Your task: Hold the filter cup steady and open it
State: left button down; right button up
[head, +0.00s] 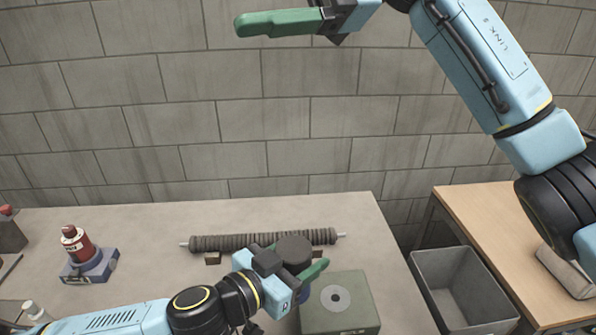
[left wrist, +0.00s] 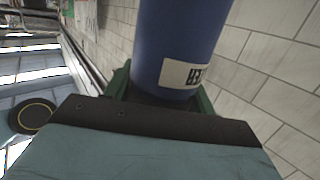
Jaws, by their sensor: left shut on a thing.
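The filter cup is a blue cylinder (left wrist: 178,45) with a white label in the left wrist view. In the head view its dark round top (head: 294,249) shows above my left gripper (head: 308,272), with a little blue below. My left gripper is shut on the cup, its green fingers on both sides of the body. The cup's lower part is mostly hidden by the gripper in the head view. My right gripper (head: 280,22) is raised high against the wall, far from the cup. Its green fingers overlap from this angle, so I cannot tell its opening.
A green-grey block (head: 340,312) with a round grey insert stands right of the cup. A ribbed dark roller (head: 225,242) lies behind on supports. A red-and-white bottle (head: 76,243) stands in a blue-grey holder at left. A grey bin (head: 455,285) sits beyond the table's right edge.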

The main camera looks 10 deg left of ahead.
notch_tip(320, 180, down, 13)
jog(key=a+m+t+h, duration=0.2)
jog(key=a+t+h, duration=0.15)
jog(key=h, duration=0.35)
jog(key=m+t+h, duration=0.3)
jog(key=t+h, duration=0.1)
jog(key=h, duration=0.3)
send_near(290, 247)
jog(key=f, duration=0.3)
jog(key=s+f, duration=0.1)
jog(key=f, duration=0.4)
jog(key=shift+s+a+f, duration=0.15)
jog(key=shift+a+f, duration=0.1)
jog(key=shift+f, duration=0.05)
jog(key=shift+c, duration=0.2)
jog(key=shift+n, duration=0.3)
jog(key=c, duration=1.1)
jog(key=shift+a+r+n, duration=0.1)
jog(key=shift+n, duration=1.5)
jog(key=o, duration=1.1)
jog(key=shift+c, duration=0.2)
